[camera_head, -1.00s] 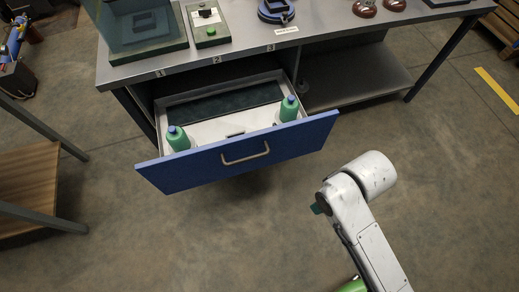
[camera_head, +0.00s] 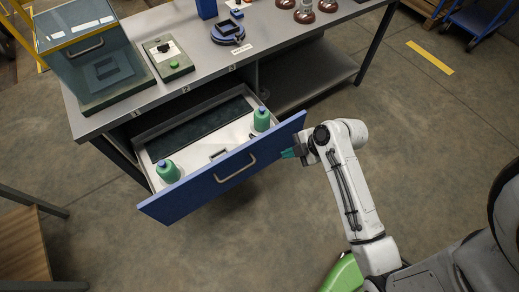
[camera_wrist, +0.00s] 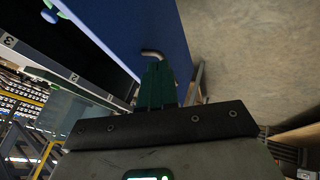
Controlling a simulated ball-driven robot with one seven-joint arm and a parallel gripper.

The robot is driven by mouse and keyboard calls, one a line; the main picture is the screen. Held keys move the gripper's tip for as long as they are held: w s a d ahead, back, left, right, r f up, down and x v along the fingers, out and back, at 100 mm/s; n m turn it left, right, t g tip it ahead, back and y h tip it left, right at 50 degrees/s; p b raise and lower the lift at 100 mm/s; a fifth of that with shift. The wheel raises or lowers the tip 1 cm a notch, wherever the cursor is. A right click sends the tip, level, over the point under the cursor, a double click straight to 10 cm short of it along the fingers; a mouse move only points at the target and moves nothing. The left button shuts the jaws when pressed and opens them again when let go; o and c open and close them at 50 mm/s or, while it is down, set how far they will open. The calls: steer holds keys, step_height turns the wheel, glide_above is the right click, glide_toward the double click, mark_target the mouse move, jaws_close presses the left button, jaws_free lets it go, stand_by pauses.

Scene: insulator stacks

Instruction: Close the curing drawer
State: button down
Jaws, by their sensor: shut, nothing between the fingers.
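The curing drawer (camera_head: 205,187) has a blue front with a grey bar handle (camera_head: 235,168). My gripper (camera_head: 288,153) has green fingers and is shut and empty, close in front of the drawer front's right part, to the right of the handle. In the wrist view the green fingers (camera_wrist: 158,84) point along the blue front (camera_wrist: 150,28), and the handle (camera_wrist: 152,54) shows just beyond their tips. I cannot tell whether they touch the front.
A wooden-topped stand (camera_head: 22,245) is at lower left. Floor before the drawer is clear.

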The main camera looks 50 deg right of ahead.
glide_toward(255, 153)
step_height(255, 153, down, 4)
steer(key=a, duration=0.3)
steer(key=shift+w+d+p, duration=0.4)
steer(key=shift+w, duration=0.25)
steer(key=shift+w+d+p, duration=0.4)
steer(key=shift+w+d, duration=0.05)
steer(key=shift+w, duration=0.25)
steer(key=shift+w, duration=0.1)
